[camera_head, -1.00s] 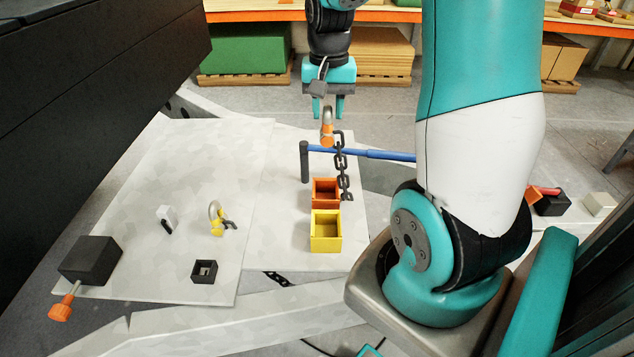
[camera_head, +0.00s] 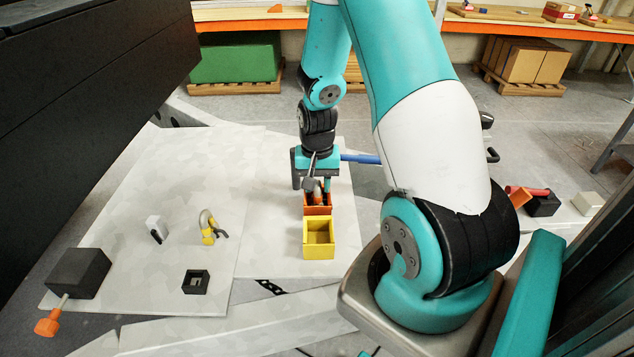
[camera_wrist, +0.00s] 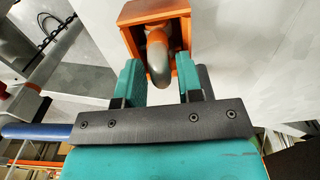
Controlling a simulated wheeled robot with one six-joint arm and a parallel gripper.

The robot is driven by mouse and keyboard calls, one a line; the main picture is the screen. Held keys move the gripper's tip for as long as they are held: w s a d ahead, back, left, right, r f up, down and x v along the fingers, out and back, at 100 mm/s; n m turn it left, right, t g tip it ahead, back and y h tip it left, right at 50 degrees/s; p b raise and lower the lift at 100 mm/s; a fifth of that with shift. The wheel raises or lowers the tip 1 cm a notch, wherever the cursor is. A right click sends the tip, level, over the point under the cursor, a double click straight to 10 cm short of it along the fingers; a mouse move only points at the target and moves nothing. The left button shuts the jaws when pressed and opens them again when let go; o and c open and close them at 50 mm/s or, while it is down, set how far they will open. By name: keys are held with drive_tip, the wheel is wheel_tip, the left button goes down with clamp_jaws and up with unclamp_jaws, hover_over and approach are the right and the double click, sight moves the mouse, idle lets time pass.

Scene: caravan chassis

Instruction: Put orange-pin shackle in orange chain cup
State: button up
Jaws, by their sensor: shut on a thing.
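The orange-pin shackle (camera_wrist: 160,52) has a grey bow and an orange part. My gripper (camera_wrist: 160,82) is shut on it, with a teal finger on each side of the bow. The orange chain cup (camera_head: 318,210) is a square open box on the pale panel, right below my gripper (camera_head: 316,188) in the head view. In the wrist view the shackle's orange end is within the outline of the cup's opening (camera_wrist: 128,14). I cannot tell whether it touches the cup's floor. In the head view the shackle (camera_head: 318,189) is partly hidden by my gripper.
A yellow cup (camera_head: 320,250) stands just in front of the orange one. A yellow-pin shackle (camera_head: 208,232), a small black cup (camera_head: 196,281) and a white-and-black piece (camera_head: 155,227) lie to the left. A chain (camera_wrist: 55,32) shows in the wrist view.

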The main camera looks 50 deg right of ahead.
drive_tip(key=o, duration=1.1)
drive_tip(key=shift+f, duration=0.1)
drive_tip(key=shift+c, duration=0.2)
wheel_tip(320, 180, up, 11)
drive_tip(key=a+r+n+t+y, duration=0.1)
drive_tip(key=a+r+n, duration=0.5)
drive_tip(key=a, duration=0.7)
drive_tip(key=s+a+r+n+y, duration=0.1)
drive_tip(key=s+a+r+n, duration=0.1)
drive_tip(key=a, duration=0.4)
drive_tip(key=s+a+r+n+y, duration=0.1)
drive_tip(key=s+a+r+n, duration=0.1)
drive_tip(key=s+a+n, duration=0.3)
drive_tip(key=s+a+r+n+g+y, duration=0.1)
drive_tip(key=s+a+r+n, duration=0.1)
drive_tip(key=s+a, duration=0.4)
drive_tip(key=shift+s+a+r+n, duration=0.4)
drive_tip(key=shift+s+n, duration=0.15)
drive_tip(key=shift+n, duration=0.35)
